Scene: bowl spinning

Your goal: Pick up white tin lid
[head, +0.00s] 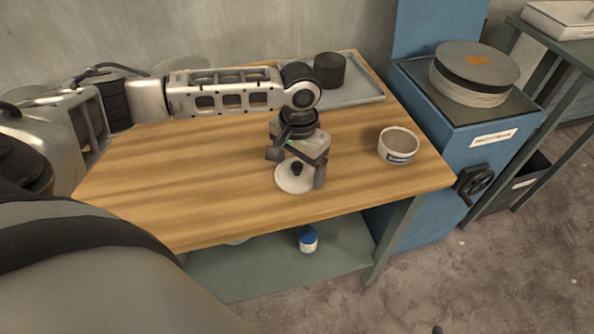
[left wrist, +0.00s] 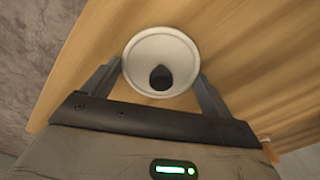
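The white tin lid (head: 288,184) with a black knob lies on the wooden table near its front edge. My left gripper (head: 298,174) is right above it, pointing down. In the left wrist view the lid (left wrist: 147,63) shows between the tips of the two open fingers (left wrist: 160,82), with its black knob toward the lower middle. The fingers look spread wide on either side of the lid; I cannot tell whether they touch its rim. My right gripper is not in view.
A white bowl (head: 398,147) with a dark label stands on the table to the right. A grey tray (head: 352,95) with a dark cylinder (head: 329,70) is at the back. A blue cabinet (head: 460,130) adjoins the table's right. A blue-and-white jar (head: 307,240) is on the lower shelf.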

